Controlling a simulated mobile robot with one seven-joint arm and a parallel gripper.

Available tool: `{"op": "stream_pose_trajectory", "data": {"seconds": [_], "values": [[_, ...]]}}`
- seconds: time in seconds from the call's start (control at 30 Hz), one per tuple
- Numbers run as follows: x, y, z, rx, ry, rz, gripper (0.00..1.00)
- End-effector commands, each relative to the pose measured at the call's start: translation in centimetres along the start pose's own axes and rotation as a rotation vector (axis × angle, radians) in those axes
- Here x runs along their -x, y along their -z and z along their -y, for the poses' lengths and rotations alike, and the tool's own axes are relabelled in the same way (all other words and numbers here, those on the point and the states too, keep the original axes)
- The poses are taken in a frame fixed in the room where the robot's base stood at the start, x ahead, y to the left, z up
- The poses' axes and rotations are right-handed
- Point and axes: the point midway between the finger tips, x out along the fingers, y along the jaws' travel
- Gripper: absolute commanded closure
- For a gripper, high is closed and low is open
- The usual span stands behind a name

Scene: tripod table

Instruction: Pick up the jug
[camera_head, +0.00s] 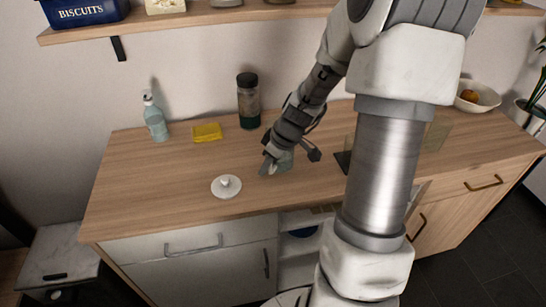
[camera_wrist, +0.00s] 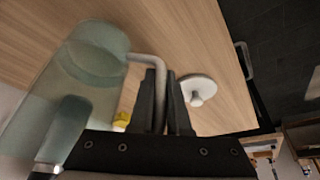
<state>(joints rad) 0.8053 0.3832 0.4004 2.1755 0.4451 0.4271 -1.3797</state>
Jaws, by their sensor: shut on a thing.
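The jug (camera_wrist: 85,65) is a translucent grey-green vessel with a thin pale handle, large at the left of the wrist view. In the head view only a small greenish part of the jug (camera_head: 286,161) shows behind my gripper. My gripper (camera_wrist: 161,80) is shut on the jug's handle, with the jug's body beside the fingers. In the head view my gripper (camera_head: 272,163) is low over the wooden worktop. I cannot tell whether the jug touches the worktop.
A white knobbed lid (camera_head: 227,186) lies left of my gripper, near the worktop's (camera_head: 130,195) front edge. A dark-lidded jar (camera_head: 248,103), yellow sponge (camera_head: 206,132) and spray bottle (camera_head: 155,119) stand behind. A shelf (camera_head: 200,18) overhangs the back. A bowl (camera_head: 477,97) is far right.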

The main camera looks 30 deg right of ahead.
Motion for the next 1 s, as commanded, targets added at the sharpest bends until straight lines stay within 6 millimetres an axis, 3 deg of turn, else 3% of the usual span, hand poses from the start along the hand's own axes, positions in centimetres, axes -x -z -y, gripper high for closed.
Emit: {"op": "stream_pose_trajectory", "data": {"seconds": [0.37, 0.67, 1.0], "values": [[1.3, 0.6, -0.1, 0.003, -0.004, -0.001, 1.0], [4.2, 1.7, -0.1, 0.002, -0.006, -0.002, 1.0], [7.6, -0.6, -2.8, -0.002, -0.005, -0.001, 1.0]]}}
